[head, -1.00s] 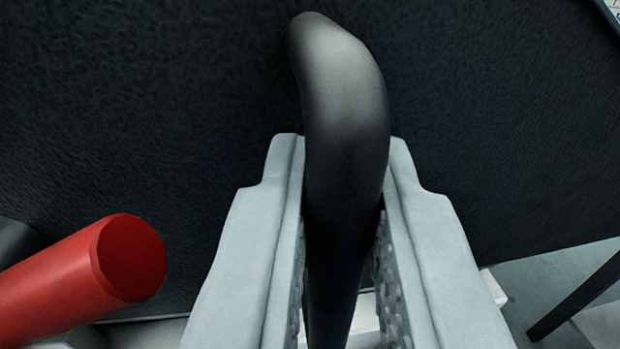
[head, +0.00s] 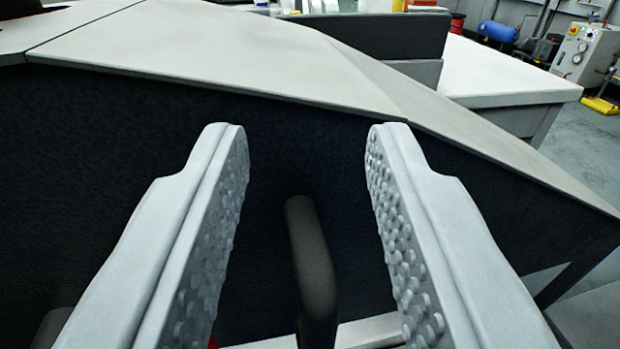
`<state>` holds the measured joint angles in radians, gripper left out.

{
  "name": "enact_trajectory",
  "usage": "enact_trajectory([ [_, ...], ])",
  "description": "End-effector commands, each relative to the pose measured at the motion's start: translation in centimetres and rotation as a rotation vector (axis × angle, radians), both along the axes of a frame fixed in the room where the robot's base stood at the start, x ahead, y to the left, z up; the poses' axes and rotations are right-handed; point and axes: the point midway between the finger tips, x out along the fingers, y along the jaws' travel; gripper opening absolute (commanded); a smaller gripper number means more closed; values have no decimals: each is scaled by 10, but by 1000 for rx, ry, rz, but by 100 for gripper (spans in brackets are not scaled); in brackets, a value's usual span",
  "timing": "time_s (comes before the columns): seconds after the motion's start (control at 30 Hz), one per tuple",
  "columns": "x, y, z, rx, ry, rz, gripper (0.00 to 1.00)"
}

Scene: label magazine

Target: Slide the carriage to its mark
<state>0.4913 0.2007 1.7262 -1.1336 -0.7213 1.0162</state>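A dark, curved handle (head: 316,265) stands out in front of a black textured panel (head: 130,150). My gripper (head: 305,138) is open and empty, with its two grey, studded fingers wide apart. The handle shows low in the gap between the fingers and touches neither that I can see. Its lower end runs out of the picture. I cannot tell from this view whether the handle belongs to the carriage. No mark can be made out.
A grey sloping top (head: 200,50) lies above the black panel. A white-topped bench (head: 490,75) stands behind at the right. A grey machine with gauges (head: 583,52) and a blue tank (head: 497,31) are far back. Open floor shows at the right.

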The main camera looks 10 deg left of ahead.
Motion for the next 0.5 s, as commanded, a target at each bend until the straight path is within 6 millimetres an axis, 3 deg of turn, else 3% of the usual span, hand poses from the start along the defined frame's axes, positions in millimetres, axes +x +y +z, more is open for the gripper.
enact_trajectory([
  [0.2, 0, -1, 20, 0, 0, -1, 33],
  [0.5, 0, -1, 23, 1, 1, -1, 33],
])
